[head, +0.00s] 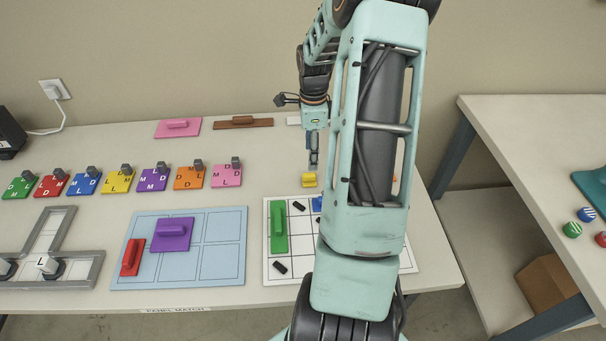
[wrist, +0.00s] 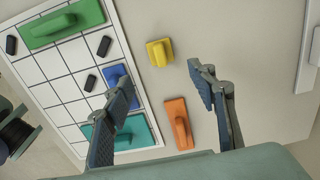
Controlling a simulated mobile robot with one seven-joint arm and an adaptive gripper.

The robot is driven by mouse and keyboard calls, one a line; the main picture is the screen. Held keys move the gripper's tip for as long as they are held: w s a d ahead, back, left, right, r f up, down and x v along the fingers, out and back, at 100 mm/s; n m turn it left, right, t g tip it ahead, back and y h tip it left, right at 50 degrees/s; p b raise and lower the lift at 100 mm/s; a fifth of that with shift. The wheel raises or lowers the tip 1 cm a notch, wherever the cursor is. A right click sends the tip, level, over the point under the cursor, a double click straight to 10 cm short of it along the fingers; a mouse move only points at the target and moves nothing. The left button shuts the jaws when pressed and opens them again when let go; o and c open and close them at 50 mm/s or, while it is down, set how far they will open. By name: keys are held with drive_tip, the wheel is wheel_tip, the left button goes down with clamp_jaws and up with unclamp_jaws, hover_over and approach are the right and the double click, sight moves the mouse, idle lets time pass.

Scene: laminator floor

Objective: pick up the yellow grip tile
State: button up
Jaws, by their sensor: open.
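The yellow grip tile (head: 309,180) lies on the table just behind the white grid board, a small block with a raised grip. In the wrist view the yellow grip tile (wrist: 159,53) sits beyond my fingertips, between their lines, apart from both. My gripper (wrist: 165,92) is open and empty, its two fingers spread wide.
The white grid board (head: 273,270) holds a green tile (wrist: 62,22), a blue tile (wrist: 115,76), a teal tile (wrist: 135,132) and small black pieces. An orange tile (wrist: 179,123) lies near the yellow one. A blue panel board (head: 190,282) stands left, with lettered coloured tiles behind it.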

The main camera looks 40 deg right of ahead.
hover_over(311, 174)
drive_tip(key=f, duration=0.4)
drive_tip(key=shift+s, duration=0.2)
drive_tip(key=shift+w+d+f+p, duration=0.1)
drive_tip(key=shift+f+p, duration=0.25)
drive_tip(key=shift+f, duration=1.15)
drive_tip(key=shift+w+f+p, duration=0.1)
drive_tip(key=shift+f+p, duration=0.2)
drive_tip(key=shift+f, duration=1.15)
drive_tip(key=shift+c, duration=0.2)
drive_tip(key=c, duration=1.3)
drive_tip(key=shift+r, duration=0.1)
drive_tip(key=shift+c, duration=0.4)
